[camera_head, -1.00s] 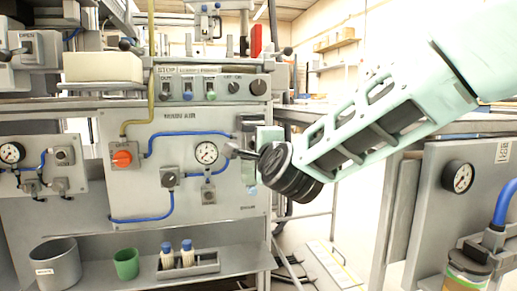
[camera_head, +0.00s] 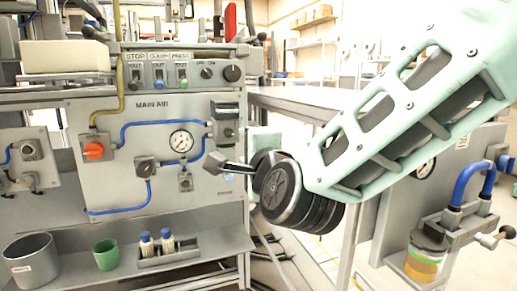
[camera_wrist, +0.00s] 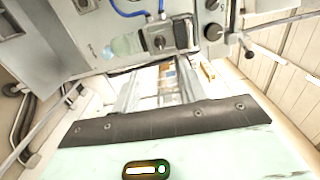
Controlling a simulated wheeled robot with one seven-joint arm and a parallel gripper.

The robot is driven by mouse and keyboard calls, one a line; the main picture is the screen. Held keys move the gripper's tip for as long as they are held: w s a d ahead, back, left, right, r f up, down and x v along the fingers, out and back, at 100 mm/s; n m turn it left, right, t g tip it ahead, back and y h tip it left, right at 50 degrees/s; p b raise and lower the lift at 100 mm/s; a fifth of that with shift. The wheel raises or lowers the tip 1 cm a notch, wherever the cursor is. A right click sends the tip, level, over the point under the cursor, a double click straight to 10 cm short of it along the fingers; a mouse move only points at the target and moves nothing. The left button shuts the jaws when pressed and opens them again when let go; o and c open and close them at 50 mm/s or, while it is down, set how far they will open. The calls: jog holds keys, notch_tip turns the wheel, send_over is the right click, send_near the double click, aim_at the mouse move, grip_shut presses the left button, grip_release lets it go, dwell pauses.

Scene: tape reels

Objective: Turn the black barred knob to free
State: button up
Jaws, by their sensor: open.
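A grey panel marked MAIN AIR (camera_head: 110,190) stands left of centre in the head view. It bears a dark knob on a grey square block (camera_head: 145,168) and another dark round knob on an upright block (camera_head: 228,132) at its right edge. Which is the black barred knob I cannot tell; a word "free" is not legible. Contact with the panel is unclear.
An orange knob (camera_head: 94,150), a gauge (camera_head: 181,141) and blue hoses share the panel. A switch box (camera_head: 190,72) with black knobs is above. A green cup (camera_head: 106,254), a grey bin (camera_head: 32,260) and bottles stand on the shelf below. A jar (camera_head: 425,262) hangs right.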

jog(key=p+v, duration=0.1)
jog(key=v, duration=0.5)
jog(key=shift+s, duration=0.2)
jog(key=s+f+n+g+y+p, duration=0.1)
jog(key=s+f+n+g+p, duration=0.4)
jog(key=s+f+n+g, duration=0.6)
jog(key=s+d+n+g+h+p, duration=0.3)
jog(key=s+d+n+g+h, duration=0.25)
jog(key=s+d+n, duration=0.6)
notch_tip(320, 180, up, 38)
jog(key=p, duration=3.7)
jog(key=shift+w+a+r+g+p, duration=0.25)
jog(key=shift+w+g+p, duration=0.05)
jog(key=shift+w+g, duration=0.2)
